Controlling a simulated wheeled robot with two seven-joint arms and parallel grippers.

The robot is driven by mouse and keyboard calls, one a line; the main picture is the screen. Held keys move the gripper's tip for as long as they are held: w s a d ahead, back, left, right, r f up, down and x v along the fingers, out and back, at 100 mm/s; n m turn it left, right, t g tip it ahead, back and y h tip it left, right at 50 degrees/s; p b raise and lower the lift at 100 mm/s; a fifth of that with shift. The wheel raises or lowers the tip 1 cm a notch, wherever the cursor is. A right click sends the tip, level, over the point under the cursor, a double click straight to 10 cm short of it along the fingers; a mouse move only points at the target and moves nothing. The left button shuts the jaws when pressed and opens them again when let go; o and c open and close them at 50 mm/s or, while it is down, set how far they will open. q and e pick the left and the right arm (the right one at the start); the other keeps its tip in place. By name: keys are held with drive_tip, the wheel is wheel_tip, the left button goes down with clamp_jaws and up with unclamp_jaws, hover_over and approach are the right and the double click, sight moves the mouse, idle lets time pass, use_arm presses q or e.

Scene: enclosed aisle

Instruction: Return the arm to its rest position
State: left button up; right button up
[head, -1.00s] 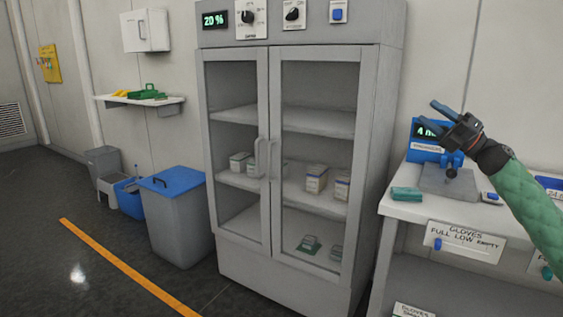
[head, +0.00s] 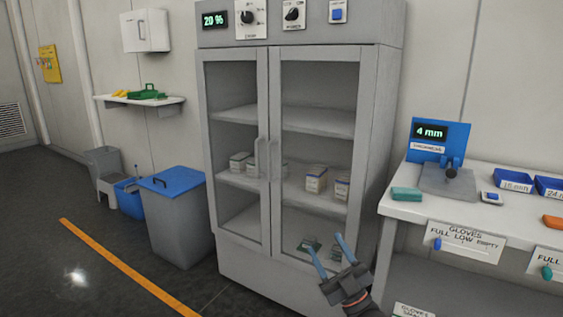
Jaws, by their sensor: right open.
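My right gripper (head: 325,258) shows at the bottom of the head view, right of centre. Its two blue fingers are spread apart with nothing between them. It stands in front of the lower right door of the grey cabinet (head: 237,255). I cannot tell how far it is from the door. Most of my right arm is below the picture's edge. My left gripper is not in view.
Right of the cabinet is a white bench (head: 400,207) with a blue gauge (head: 437,140) reading 4 mm, a teal block (head: 406,194) and blue trays (head: 514,181). A blue-lidded bin (head: 172,182) stands left of the cabinet. The floor at front left is clear.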

drive_tip(key=s+a+f+m+t+h, duration=0.1)
drive_tip(key=s+a+f+m+h, duration=0.2)
drive_tip(key=s+f+m+h, duration=0.45)
drive_tip(key=s+a+f+m+t+h, duration=0.1)
drive_tip(key=s+a+f+m+h, duration=0.3)
drive_tip(key=s+f, duration=0.7)
use_arm(q)
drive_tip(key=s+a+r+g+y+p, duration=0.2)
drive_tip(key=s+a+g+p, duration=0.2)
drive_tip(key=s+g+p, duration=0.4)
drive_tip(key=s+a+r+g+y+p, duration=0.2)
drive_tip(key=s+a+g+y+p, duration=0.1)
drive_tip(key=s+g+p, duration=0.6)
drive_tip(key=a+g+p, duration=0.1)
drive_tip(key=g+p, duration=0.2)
drive_tip(key=p, duration=0.3)
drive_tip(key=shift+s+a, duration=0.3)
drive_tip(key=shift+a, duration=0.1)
use_arm(e)
drive_tip(key=s+d+r+g+h, duration=0.1)
drive_tip(key=s+d+g+h, duration=0.1)
drive_tip(key=s+d+g, duration=0.3)
drive_tip(key=s+d+g+h, duration=0.2)
drive_tip(key=s+d+g, duration=0.3)
drive_tip(key=s+g, duration=0.5)
drive_tip(key=g, duration=0.5)
drive_tip(key=shift+s+r+m, duration=0.35)
drive_tip(key=shift+d+h, duration=0.1)
drive_tip(key=shift+h, duration=0.15)
